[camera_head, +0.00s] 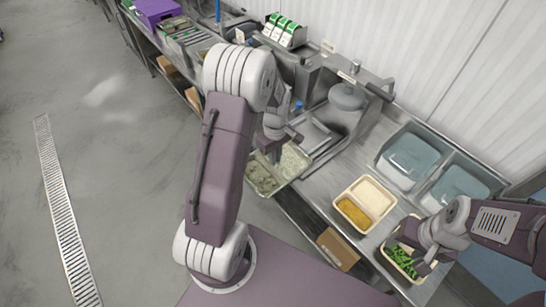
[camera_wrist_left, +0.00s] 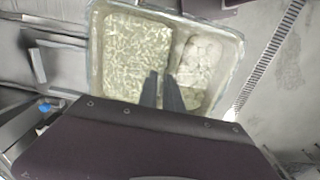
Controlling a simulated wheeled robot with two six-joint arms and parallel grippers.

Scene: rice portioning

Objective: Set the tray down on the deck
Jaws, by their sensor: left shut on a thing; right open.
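A two-compartment tray (camera_head: 290,166) is at the counter's front edge in the head view, partly hidden by my left arm. My left gripper (camera_head: 273,153) is shut on it. In the left wrist view the tray (camera_wrist_left: 97,60) holds pale grain-like food on one side and round pale pieces on the other. The left gripper's fingers (camera_wrist_left: 162,88) are close together at its divider. I cannot tell whether the tray touches the steel deck (camera_head: 318,190). My right gripper (camera_head: 418,258) is open over a tray of green beans (camera_head: 388,254) at the lower right.
A cream tray (camera_head: 347,197) with yellow food sits on the deck. Two lidded blue-grey containers (camera_head: 410,155) stand behind it. A metal machine (camera_head: 345,97) is at the back. A cardboard box (camera_head: 337,250) is below the deck. Bare deck shows left of the cream tray.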

